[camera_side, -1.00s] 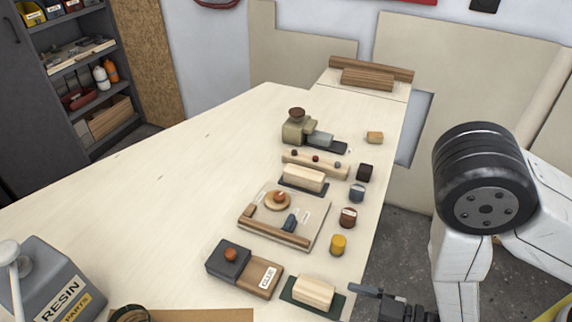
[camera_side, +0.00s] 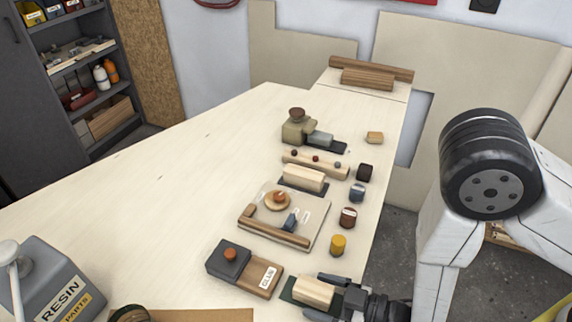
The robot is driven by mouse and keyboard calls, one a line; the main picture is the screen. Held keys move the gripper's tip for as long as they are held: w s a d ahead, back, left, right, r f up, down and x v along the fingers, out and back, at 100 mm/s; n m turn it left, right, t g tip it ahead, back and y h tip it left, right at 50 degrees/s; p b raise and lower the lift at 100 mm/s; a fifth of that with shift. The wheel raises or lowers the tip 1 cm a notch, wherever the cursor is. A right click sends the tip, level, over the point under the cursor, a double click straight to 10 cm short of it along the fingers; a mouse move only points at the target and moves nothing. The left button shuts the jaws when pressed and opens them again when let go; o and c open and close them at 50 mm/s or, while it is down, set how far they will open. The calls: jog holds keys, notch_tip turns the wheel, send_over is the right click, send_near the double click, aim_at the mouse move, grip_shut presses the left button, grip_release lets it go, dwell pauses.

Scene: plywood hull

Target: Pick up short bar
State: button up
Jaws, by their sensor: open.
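A short pale wooden bar (camera_side: 314,291) lies on a dark green pad (camera_side: 289,293) at the front edge of the table. My gripper (camera_side: 328,297) is open at the bar's right end. One dark finger is on the far side and the other on the near side; I cannot tell whether they touch it. A similar pale bar (camera_side: 303,178) lies on another dark pad farther back. I cannot tell from labels which bar the task names.
A dark block on a wooden GLUE base (camera_side: 258,278) stands just left of the pad. A yellow cylinder (camera_side: 338,244) stands behind my gripper. A shallow board with wooden pieces (camera_side: 312,222) lies farther back.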

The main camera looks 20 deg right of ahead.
aim_at(315, 286)
jog(key=shift+x, duration=1)
jog(key=shift+c, duration=0.2)
grip_shut()
jog(key=shift+r, duration=0.1)
jog(key=shift+r, duration=4.9)
jog(key=shift+d, duration=0.1)
